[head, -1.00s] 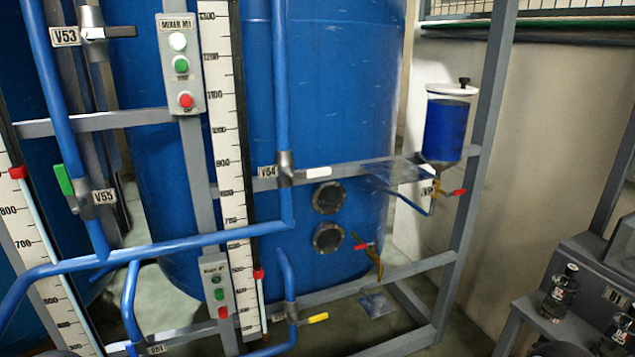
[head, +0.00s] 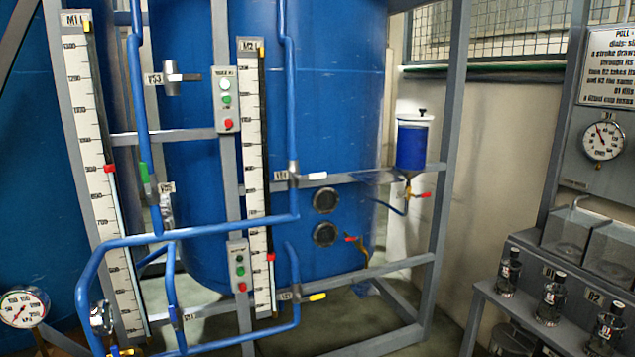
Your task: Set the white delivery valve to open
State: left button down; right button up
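A white-handled valve (head: 317,176) sits on the vertical blue pipe in front of the large blue tank, near the middle of the head view. Its handle sticks out to the right, level and across the upright pipe. A small label, too blurred to read for certain, is at its left. Neither of my grippers shows in the head view, so nothing of mine is seen near the valve.
Other valves nearby have a green handle (head: 145,179) and a yellow handle (head: 318,297). Grey frame posts and blue pipes stand around them. A pressure gauge (head: 22,309) is at lower left. A bench with dark bottles (head: 551,300) is at right.

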aim_at(319, 176)
jog(key=z, duration=0.2)
jog(key=i, duration=2.1)
jog(key=u, duration=0.75)
jog(key=k, duration=0.9)
jog(key=u, duration=0.15)
jog(key=i, duration=0.9)
jog(key=z, duration=0.05)
